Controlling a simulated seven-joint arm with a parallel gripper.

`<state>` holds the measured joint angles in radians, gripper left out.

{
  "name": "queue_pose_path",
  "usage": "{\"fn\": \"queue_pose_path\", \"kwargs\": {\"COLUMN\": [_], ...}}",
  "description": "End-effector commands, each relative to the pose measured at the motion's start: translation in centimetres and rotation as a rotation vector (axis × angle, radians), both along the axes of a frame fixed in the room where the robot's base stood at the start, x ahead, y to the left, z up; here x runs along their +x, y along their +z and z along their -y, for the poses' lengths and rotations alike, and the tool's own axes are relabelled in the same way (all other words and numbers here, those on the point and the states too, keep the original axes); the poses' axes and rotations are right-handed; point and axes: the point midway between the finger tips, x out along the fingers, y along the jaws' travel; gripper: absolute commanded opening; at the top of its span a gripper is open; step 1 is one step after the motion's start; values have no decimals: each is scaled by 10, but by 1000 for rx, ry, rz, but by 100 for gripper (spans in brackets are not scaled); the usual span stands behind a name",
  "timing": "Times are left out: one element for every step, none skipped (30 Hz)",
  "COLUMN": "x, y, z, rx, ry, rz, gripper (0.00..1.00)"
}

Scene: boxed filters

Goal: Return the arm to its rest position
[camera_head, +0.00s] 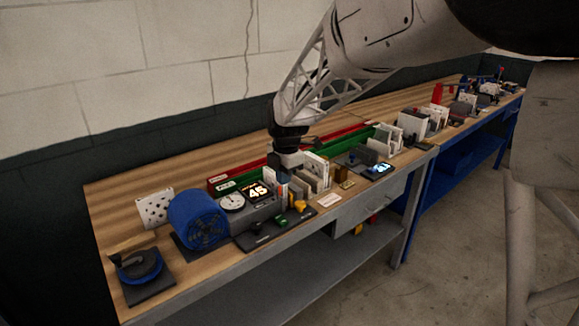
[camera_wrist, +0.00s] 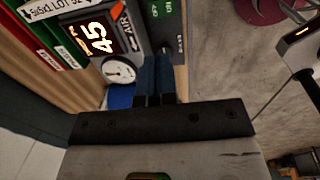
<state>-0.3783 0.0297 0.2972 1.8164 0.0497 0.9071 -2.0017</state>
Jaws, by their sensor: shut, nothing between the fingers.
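My gripper (camera_head: 284,177) is low over the workbench (camera_head: 110,216), beside the grey unit with the lit "45" display (camera_head: 257,191). In the wrist view my gripper's blue fingers (camera_wrist: 156,75) are together with nothing between them. They are in front of the grey unit, close to its round dial (camera_wrist: 118,71) and the lit display (camera_wrist: 98,40). Whether the fingertips touch the unit cannot be told. My arm reaches down to the bench from the upper right in the head view.
A blue fan (camera_head: 197,220) stands left of the unit. Boxed filters (camera_head: 313,170) stand upright just right of my gripper. Red and green trays (camera_head: 229,175) run behind. A second lit display (camera_head: 379,170) is farther right. The wall is behind the bench.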

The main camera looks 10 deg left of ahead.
Motion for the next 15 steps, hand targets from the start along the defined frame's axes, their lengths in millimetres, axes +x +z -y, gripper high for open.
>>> {"fn": "queue_pose_path", "kwargs": {"x": [-1,-2,-3,-5,-7,-11,-14,-17,-22,-26,-31,-37,-43,-49,-57], "y": [1,2,4,6,8,10,12,14,19,21,24,29,32,35,40], "z": [2,3,6,8,11,16,20,24,31,37,43,52,58,65,75], "rx": [0,2,3,4,5,6,7,9,13,14,17,21,24,28,32], "ry": [-7,-14,-27,-41,-56,-82,-103,-129,-168,-200,-235,-284,-322,-363,-420], "rz": [1,1,2,2,2,3,3,2,3,3,3,4,4,5,5], "gripper": [0,0,0,0,0,0,0,0,0,0,0,0,0,0,0]}}
